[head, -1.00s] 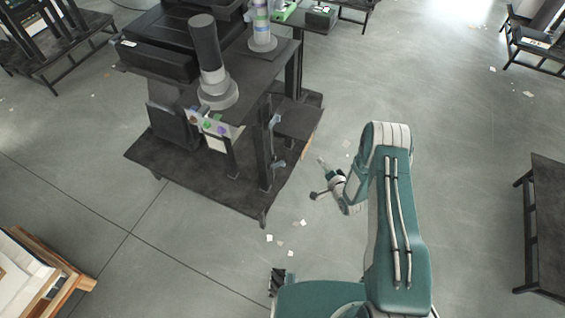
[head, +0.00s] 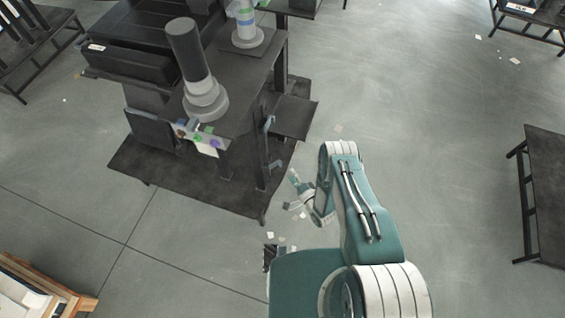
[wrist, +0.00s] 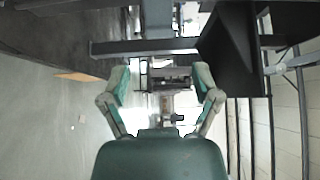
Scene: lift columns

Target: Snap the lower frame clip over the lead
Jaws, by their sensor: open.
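Two small blue-grey clips sit one above the other on the dark frame of the workstation, the upper clip (head: 269,123) and the lower frame clip (head: 275,164). Both are small in the head view, and I cannot tell whether the lower one is open or snapped. I cannot make out the lead for certain. My gripper (head: 294,182) is just right of and below the lower clip in the picture, apart from it as far as I can see. In the wrist view my gripper (wrist: 160,74) has its two fingers spread, with no object clearly held between them.
The dark workstation (head: 190,175) carries a black-and-grey column (head: 190,60) and a second, lighter column (head: 245,22). A dark table (head: 547,190) stands at the right. Wooden-edged boards (head: 40,290) lie at lower left. The floor between the workstation and right table is mostly clear.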

